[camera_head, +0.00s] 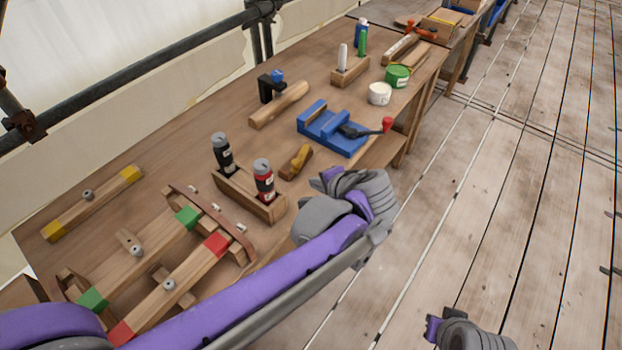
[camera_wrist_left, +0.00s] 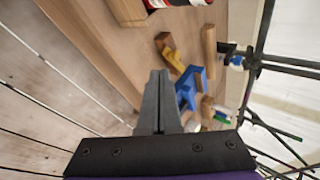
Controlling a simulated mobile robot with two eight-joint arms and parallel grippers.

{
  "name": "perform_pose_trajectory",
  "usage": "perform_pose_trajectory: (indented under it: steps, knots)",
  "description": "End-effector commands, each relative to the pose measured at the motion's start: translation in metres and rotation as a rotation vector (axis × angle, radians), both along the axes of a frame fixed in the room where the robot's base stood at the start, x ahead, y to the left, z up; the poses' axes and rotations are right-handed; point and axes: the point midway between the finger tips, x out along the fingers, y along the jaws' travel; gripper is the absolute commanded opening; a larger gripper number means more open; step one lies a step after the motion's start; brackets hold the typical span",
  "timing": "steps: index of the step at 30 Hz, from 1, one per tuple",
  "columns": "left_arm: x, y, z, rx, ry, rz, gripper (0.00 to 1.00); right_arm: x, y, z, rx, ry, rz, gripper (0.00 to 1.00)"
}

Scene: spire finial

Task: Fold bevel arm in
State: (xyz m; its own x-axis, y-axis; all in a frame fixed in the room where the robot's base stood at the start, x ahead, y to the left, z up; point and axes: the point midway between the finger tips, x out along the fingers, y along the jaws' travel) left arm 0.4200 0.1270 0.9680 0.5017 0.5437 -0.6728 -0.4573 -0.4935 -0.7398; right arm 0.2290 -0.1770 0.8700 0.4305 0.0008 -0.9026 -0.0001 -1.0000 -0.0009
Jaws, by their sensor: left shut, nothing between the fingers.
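I cannot make out for certain which thing is the bevel or its arm. Wooden bars with coloured ends and bolts lie on the bench at the left: a yellow-ended bar (camera_head: 97,200), a green-ended bar (camera_head: 150,248) and a red-ended bar (camera_head: 180,283). A small wooden piece with a bolt (camera_head: 130,243) lies between them. My left gripper (camera_head: 330,182) is over the bench's front edge, right of the bottle holder. In the left wrist view its fingers (camera_wrist_left: 160,76) are shut and empty. A grey and purple part of my right arm (camera_head: 465,332) shows at lower right; its fingertips are not clear.
A wooden holder (camera_head: 236,192) with two bottles stands beside a small yellow-brown tool (camera_head: 296,162). A blue vise-like fixture (camera_head: 322,128) has a black lever with a red knob (camera_head: 387,124). White (camera_head: 379,94) and green tubs stand beyond. The plank floor at right is clear.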

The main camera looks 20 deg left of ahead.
Motion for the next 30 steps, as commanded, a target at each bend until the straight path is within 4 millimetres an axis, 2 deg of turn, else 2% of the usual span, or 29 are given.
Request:
perform_pose_trajectory:
  steps: [6, 10, 14, 26, 30]
  knots:
    - [-0.005, -0.024, -0.026, 0.128, -0.121, -0.048, 0.0, -0.003, 0.0, -0.022, 0.0, 0.007, 0.0, 0.0]
    - [-0.003, -0.024, -0.029, 0.157, -0.153, -0.053, 0.0, -0.003, 0.0, -0.023, 0.0, 0.008, 0.0, 0.0]
    - [0.007, -0.012, -0.036, 0.156, -0.153, -0.049, 0.0, -0.003, 0.0, -0.023, 0.0, 0.008, 0.0, 0.0]
    - [0.059, 0.038, -0.078, 0.156, -0.151, -0.048, 0.0, -0.004, 0.0, -0.031, 0.0, 0.01, 0.0, 0.0]
    - [0.074, 0.053, -0.075, 0.154, -0.153, -0.05, 0.0, -0.004, 0.0, -0.029, 0.0, 0.01, 0.0, 0.0]
